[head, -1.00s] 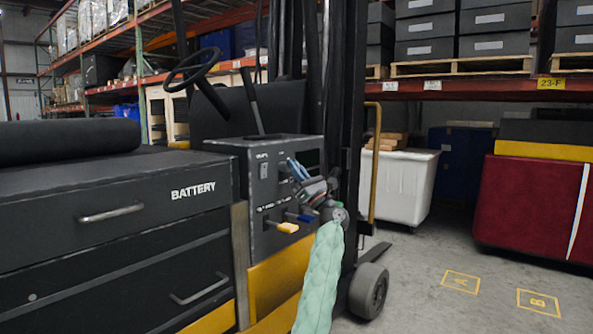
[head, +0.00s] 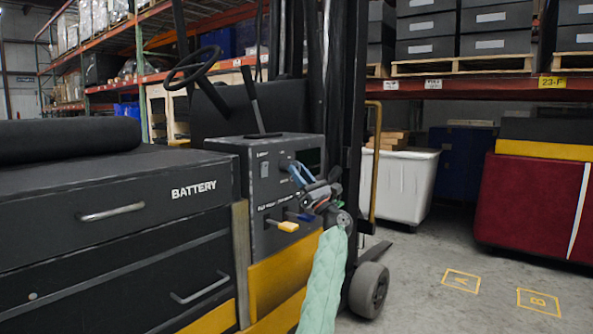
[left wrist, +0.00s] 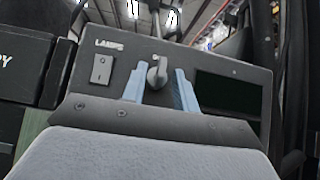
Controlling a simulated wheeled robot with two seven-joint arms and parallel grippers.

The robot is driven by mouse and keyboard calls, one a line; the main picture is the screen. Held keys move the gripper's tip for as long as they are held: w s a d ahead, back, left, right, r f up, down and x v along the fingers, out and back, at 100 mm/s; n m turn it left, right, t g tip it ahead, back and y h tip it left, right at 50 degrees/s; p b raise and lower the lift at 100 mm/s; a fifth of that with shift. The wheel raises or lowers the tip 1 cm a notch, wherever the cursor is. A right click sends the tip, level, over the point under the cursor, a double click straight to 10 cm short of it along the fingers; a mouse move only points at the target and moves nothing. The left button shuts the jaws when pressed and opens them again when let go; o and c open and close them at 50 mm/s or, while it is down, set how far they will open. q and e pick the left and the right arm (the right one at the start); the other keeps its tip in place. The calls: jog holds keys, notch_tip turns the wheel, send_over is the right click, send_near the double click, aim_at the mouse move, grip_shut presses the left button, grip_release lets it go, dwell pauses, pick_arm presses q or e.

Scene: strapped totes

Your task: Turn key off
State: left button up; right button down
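The key (left wrist: 157,72) is a small grey knob on the dark control panel (left wrist: 222,62), right of the LAMPS switch, in the left wrist view. My left gripper (left wrist: 160,84) has its two blue fingers on either side of the key, apart from each other, with gaps showing between them and the key. In the head view my left gripper (head: 298,174) is at the upper part of the forklift's panel (head: 262,192), its arm in a pale green sleeve. The fingers and wrist partly cover the panel there. My right gripper is not in view.
The LAMPS switch (left wrist: 102,70) is left of the key and a dark screen (left wrist: 228,95) is right of it. A black lever (head: 254,98) and steering wheel (head: 193,68) rise behind.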

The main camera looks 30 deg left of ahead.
pick_arm(q)
jog(key=v, duration=0.6)
jog(key=shift+a, duration=0.1)
dwell(0.3)
